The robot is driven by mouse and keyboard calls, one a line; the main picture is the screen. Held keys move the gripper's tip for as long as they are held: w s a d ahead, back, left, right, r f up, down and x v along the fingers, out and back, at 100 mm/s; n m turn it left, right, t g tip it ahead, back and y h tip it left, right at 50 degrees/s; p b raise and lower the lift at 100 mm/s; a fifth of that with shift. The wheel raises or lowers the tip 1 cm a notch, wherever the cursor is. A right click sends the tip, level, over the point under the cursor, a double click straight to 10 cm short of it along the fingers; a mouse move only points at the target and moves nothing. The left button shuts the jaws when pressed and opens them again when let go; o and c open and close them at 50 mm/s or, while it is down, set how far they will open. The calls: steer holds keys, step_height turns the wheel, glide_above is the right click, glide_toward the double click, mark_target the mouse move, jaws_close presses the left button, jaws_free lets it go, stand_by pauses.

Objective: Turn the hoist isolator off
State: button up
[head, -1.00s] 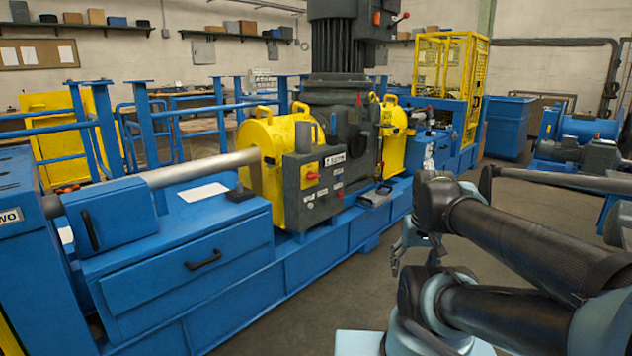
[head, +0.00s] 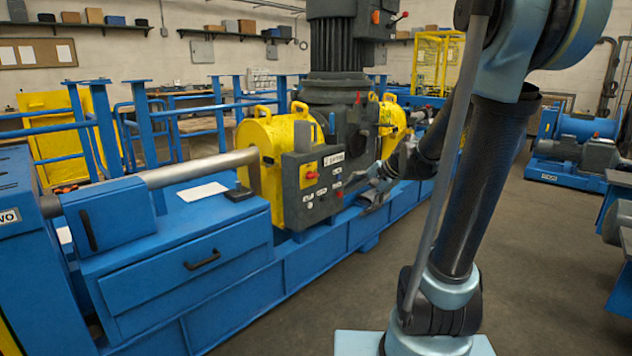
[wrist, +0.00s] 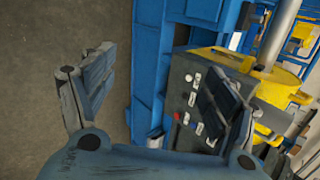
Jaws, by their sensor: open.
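A dark grey control box (head: 318,205) stands in front of the yellow guard housing in the head view. A red rotary knob (head: 311,175) sits on a yellow plate on its face, with small white labels beside it. The lettering is too small to name the hoist isolator surely. The box (wrist: 176,88) also shows in the wrist view, with pale buttons and small red and blue parts. My gripper (wrist: 157,80) is open and empty. Its right finger overlaps the box face and hides part of it; its left finger is over the floor. No contact is clear.
A blue machine bed (head: 300,262) runs along below the box. A horizontal steel shaft (head: 205,167) enters the yellow housing (head: 262,140) at left. A red-tipped lever (head: 401,16) is high on the motor.

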steer(key=w+a+m+t+y, duration=0.1)
steer(key=w+a+m+y, duration=0.2)
steer(key=w, duration=0.7)
steer(key=m+t+y, duration=0.4)
steer(key=m+t, duration=0.1)
steer(key=m, duration=0.9)
glide_toward(315, 177)
steer(key=x, duration=0.9)
steer(key=shift+a, duration=0.3)
steer(key=c, duration=1.1)
steer(key=shift+o, duration=0.2)
steer(key=shift+d, duration=0.2)
steer(key=shift+a, duration=0.15)
